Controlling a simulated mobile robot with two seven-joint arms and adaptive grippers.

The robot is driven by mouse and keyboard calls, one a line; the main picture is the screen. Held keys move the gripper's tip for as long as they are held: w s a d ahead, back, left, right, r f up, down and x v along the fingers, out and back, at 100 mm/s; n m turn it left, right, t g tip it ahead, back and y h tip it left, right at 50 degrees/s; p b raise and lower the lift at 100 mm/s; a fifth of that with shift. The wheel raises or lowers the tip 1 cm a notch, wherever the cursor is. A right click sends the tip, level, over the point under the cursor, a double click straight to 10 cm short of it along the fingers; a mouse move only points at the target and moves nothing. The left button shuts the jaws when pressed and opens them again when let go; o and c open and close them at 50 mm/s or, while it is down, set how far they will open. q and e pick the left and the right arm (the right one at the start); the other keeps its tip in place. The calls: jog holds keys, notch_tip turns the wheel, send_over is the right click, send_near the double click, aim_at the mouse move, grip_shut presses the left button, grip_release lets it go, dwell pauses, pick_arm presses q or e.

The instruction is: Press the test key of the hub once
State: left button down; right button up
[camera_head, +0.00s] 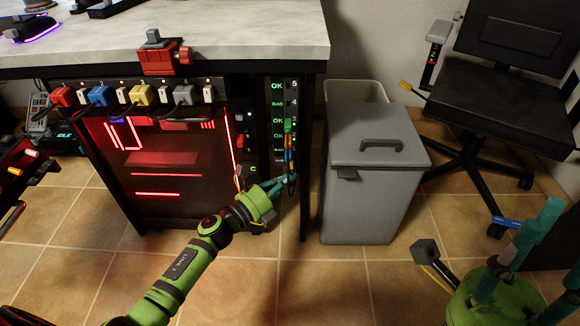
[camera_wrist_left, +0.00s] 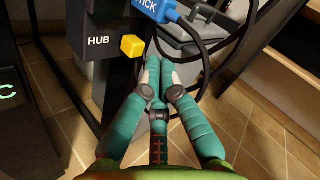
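The hub (camera_wrist_left: 98,45) is a dark upright unit with a white HUB label in the left wrist view. In the head view my left gripper (camera_head: 281,184) is at the lower part of the dark panel (camera_head: 284,103) under the desk. My right gripper (camera_head: 526,236) is at the lower right, its finger opening unclear.
A blue STICK plug (camera_wrist_left: 150,8) with a black cable is above the key. A grey bin (camera_head: 365,200) stands right of the desk leg (camera_head: 307,165). Coloured plugs hang along the desk front above a red-lit cabinet (camera_head: 165,170). An office chair (camera_head: 500,95) is at the right.

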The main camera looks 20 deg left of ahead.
pick_arm(q)
jog(key=s, duration=0.2)
jog(key=s+d+p, duration=0.1)
jog(key=s, duration=0.1)
jog(key=shift+s+d+p, duration=0.2)
jog(key=shift+s+p, duration=0.1)
jog(key=shift+s, duration=0.1)
dwell(0.6)
